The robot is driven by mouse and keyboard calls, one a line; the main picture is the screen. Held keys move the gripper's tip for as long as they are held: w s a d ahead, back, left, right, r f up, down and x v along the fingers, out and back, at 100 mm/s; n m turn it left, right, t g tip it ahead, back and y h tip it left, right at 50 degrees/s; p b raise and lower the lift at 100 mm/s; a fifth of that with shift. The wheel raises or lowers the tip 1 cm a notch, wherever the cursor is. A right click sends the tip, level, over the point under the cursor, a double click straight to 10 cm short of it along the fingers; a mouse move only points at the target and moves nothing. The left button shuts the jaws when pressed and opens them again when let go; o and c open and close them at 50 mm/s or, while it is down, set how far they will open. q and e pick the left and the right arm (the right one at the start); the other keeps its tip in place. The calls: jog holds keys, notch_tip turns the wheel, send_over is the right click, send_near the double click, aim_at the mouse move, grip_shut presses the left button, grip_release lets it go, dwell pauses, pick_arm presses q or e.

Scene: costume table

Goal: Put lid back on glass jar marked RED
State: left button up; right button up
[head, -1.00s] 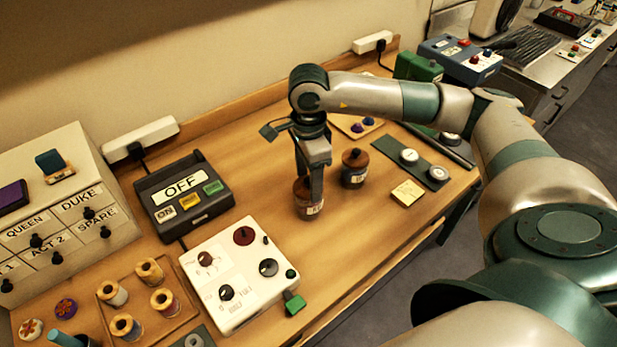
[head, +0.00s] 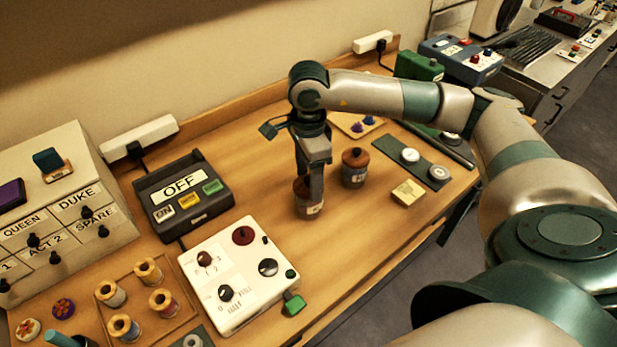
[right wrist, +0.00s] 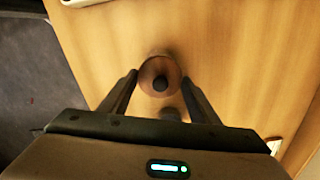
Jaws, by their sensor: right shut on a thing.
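A glass jar (head: 313,210) with a partly visible label stands on the table, below my right gripper (head: 309,192). Its brown wooden lid (right wrist: 160,73), with a dark knob, shows between the fingertips in the right wrist view. My right gripper is shut on this lid, which appears to be at the jar's mouth; a finger hides part of the join in the head view. The label word is too small to read. A second jar (head: 353,177) with a brown lid stands just to the right. My left gripper is not in view.
A white control box (head: 240,275) with knobs and a dark OFF box (head: 183,196) stand to the left. A yellow block (head: 408,193) and a dark strip with round pieces (head: 424,165) lie to the right. The table in front of the jars is clear.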

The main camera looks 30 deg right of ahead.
jog(key=b, duration=0.2)
jog(key=shift+f+b, duration=0.2)
jog(key=shift+b, duration=0.2)
dwell(3.1)
dwell(0.4)
jog(key=o, duration=1.6)
jog(key=shift+r, duration=0.15)
jog(key=shift+r+p, duration=1.3)
jog(key=shift+r, duration=2.1)
jog(key=shift+c, duration=0.4)
grip_shut()
